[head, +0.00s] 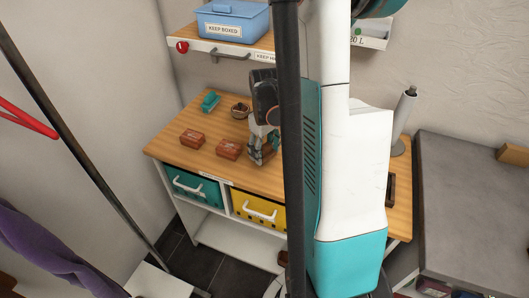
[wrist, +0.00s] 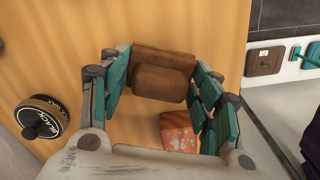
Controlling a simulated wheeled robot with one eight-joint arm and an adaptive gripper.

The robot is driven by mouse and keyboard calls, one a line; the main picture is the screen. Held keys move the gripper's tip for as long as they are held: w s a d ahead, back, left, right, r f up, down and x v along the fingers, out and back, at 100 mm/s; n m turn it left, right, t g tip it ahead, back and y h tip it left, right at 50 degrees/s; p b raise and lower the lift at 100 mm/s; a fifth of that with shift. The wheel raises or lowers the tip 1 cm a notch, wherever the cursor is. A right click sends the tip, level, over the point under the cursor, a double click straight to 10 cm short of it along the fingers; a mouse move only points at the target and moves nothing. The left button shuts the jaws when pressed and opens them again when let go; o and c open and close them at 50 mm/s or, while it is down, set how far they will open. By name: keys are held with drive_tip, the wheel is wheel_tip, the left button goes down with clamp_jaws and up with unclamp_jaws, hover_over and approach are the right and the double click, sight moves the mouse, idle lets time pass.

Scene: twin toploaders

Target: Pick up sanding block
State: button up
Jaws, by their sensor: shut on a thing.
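A brown block with a stepped shape, which I take for the sanding block (wrist: 160,82), sits between the two fingers of my gripper (wrist: 158,70) in the wrist view. The teal finger pads close on it from both sides, over the wooden top. In the head view my gripper (head: 262,153) is low over the right-middle of the wooden bench top (head: 170,147).
Two reddish boxes (head: 192,137) (head: 228,148) lie left of my gripper; one reddish piece (wrist: 178,132) shows close by in the wrist view. A black wax tin (wrist: 42,117), a teal item (head: 209,101) and a blue bin (head: 233,22) are nearby. The bench's front left is clear.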

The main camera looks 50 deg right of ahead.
sight(265, 146)
wheel_tip(265, 146, up, 18)
drive_tip(key=p, duration=0.5)
drive_tip(key=shift+f, duration=0.1)
